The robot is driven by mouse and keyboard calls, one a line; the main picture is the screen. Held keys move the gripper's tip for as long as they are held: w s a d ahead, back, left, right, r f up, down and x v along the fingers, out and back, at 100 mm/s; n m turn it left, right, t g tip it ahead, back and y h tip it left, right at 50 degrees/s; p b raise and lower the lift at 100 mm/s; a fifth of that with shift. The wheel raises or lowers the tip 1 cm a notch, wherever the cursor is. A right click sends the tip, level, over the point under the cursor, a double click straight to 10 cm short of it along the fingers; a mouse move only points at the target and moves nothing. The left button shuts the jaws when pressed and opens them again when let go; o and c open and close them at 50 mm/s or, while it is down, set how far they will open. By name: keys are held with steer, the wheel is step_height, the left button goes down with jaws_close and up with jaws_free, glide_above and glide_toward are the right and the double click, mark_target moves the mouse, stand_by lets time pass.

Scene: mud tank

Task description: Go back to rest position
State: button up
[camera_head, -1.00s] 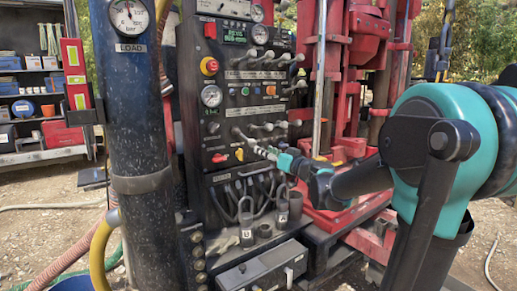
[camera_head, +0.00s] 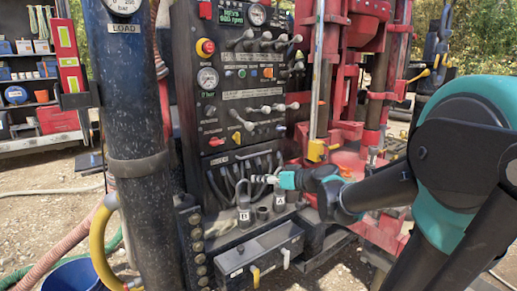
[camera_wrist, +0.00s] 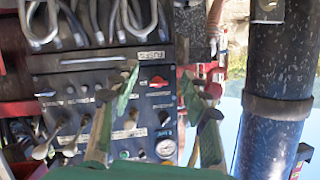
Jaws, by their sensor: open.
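My gripper (camera_head: 258,179) is at the end of my arm in the head view, in front of the hoses below the black control panel (camera_head: 225,95). The wrist view, which is upside down, shows my two green-and-grey fingers (camera_wrist: 160,85) spread apart with nothing held between them. The panel's levers (camera_head: 270,108), gauge (camera_head: 207,78) and knobs lie above and left of my gripper. In the wrist view the panel (camera_wrist: 75,85) and its red knob (camera_wrist: 159,81) show behind and between the fingers. Whether the fingertips touch anything is unclear.
A thick dark column (camera_head: 135,130) stands left of the panel. Looped hoses (camera_head: 235,180) hang below the panel, with a grey box (camera_head: 258,255) beneath. Red drill machinery (camera_head: 345,130) stands behind my arm. A shelf (camera_head: 40,95) and a blue bucket (camera_head: 78,275) are at left.

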steer(key=s+d+f+m+g+h, duration=0.3)
steer(key=s+d+f+h, duration=0.2)
steer(key=s+d+f, duration=0.3)
steer(key=s+d+f+m+g+h, duration=0.2)
steer(key=s+d+f+h, duration=0.3)
steer(key=s+d+f, duration=0.3)
steer(key=s+f+g, duration=0.1)
steer(key=s+f, duration=0.3)
steer(key=f, duration=0.2)
steer(key=shift+s+d+f+m, duration=0.2)
steer(key=shift+f+m, duration=0.15)
steer(key=shift+m, duration=0.05)
